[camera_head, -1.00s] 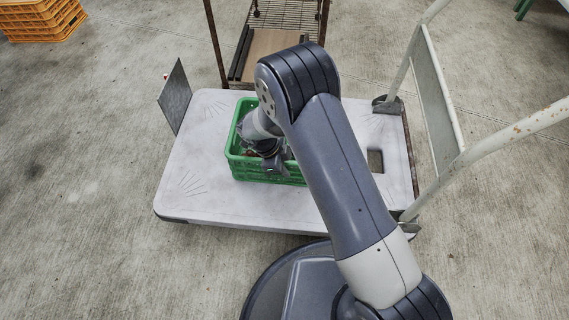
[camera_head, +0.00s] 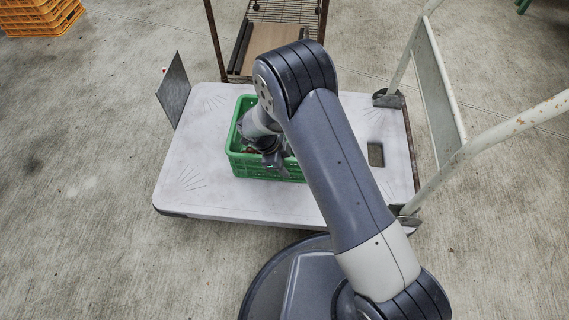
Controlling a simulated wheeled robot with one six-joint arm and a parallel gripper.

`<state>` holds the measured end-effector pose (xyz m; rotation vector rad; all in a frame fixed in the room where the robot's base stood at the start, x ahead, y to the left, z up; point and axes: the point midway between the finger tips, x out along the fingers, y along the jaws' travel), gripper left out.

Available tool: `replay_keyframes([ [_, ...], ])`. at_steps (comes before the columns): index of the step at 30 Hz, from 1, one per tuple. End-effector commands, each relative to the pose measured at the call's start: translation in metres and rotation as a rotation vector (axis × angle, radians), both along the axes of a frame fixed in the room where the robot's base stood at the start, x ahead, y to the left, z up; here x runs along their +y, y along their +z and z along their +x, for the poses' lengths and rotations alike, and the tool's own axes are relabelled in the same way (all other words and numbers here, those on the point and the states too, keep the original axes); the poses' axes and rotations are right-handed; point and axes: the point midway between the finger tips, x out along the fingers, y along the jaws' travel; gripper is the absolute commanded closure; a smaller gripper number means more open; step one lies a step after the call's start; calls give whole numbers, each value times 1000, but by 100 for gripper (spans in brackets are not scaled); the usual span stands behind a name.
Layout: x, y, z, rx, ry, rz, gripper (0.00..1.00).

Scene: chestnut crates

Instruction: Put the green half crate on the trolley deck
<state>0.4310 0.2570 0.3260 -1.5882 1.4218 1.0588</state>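The green half crate (camera_head: 262,172) is on the pale grey trolley deck (camera_head: 185,165), near its middle. It looks upright and level, and some brown contents show inside it. My gripper (camera_head: 275,165) is at the crate's near side, at or just above the rim. My arm covers the crate's right part and much of the gripper. The fingers are too small and hidden to tell whether they are shut on the rim.
A white push handle (camera_head: 478,150) rises at the trolley's right end. A small grey plate (camera_head: 174,90) stands at its left end. A rusty wire rack (camera_head: 290,14) with a brown board stands behind. Orange crates (camera_head: 40,18) are at the far left.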

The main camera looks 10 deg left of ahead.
Motion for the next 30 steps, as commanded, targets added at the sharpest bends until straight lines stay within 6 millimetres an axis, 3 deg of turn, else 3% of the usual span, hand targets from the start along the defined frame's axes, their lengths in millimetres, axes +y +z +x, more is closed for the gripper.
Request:
replay_keyframes([
  [5, 2, 9, 0, -2, 1, 1, 67],
  [19, 38, 96, -4, -2, 2, 1, 67],
  [24, 45, 111, -5, -1, 0, 1, 67],
  [30, 46, 113, -5, 0, 0, 0, 67],
])
